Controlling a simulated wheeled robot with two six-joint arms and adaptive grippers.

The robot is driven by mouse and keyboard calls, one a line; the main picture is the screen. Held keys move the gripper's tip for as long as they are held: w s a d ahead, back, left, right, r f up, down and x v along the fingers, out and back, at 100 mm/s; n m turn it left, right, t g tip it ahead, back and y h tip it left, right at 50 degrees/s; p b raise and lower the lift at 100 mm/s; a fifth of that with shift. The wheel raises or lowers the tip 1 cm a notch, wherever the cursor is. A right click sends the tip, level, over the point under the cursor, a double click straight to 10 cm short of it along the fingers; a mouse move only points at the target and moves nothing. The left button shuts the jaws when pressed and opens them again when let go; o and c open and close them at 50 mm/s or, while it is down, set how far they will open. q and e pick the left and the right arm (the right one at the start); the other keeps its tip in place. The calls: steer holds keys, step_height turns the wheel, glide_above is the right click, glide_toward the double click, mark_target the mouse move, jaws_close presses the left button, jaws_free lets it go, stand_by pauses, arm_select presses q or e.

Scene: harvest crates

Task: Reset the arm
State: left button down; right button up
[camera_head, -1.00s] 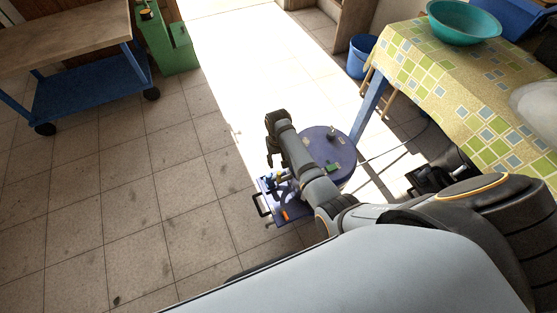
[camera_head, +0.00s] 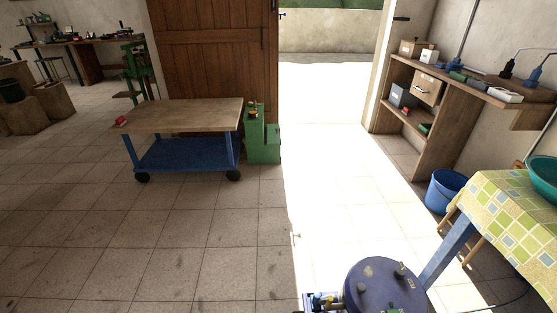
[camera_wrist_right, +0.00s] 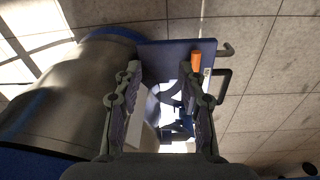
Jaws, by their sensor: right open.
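My right gripper (camera_wrist_right: 160,75) is open, with its two dark fingers apart in the right wrist view. Nothing is held between them. Past the fingers is a blue tray-like platform (camera_wrist_right: 155,55) with an orange piece (camera_wrist_right: 196,62) and small blue parts on it. Neither of my arms shows in the head view, and my left gripper is in no view.
A blue round-topped drum (camera_head: 385,290) stands at the bottom of the head view. A checked-cloth table (camera_head: 500,205) and blue bucket (camera_head: 444,190) are at the right. A wooden-topped cart (camera_head: 185,116) stands left. The middle floor is clear.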

steer(key=s+d+f+n, duration=0.15)
steer(key=s+f, duration=0.25)
steer(key=s, duration=0.5)
steer(key=s+d+f+m, duration=0.1)
steer(key=s+d+f, duration=0.2)
steer(key=s, duration=0.5)
arm_select(q)
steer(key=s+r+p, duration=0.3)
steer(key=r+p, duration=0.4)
steer(key=p, duration=0.1)
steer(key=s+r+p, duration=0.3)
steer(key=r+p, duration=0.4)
steer(key=p, duration=0.2)
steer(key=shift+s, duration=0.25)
arm_select(e)
steer(key=s+r, duration=0.3)
steer(key=r, duration=0.4)
steer(key=s+r, duration=0.3)
steer(key=r, duration=0.3)
steer(key=shift+s+r+n+t, duration=0.25)
steer(key=shift+r+n+t, duration=0.05)
steer(key=shift+r+n, duration=0.05)
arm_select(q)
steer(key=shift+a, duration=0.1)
arm_select(e)
steer(key=shift+a, duration=0.1)
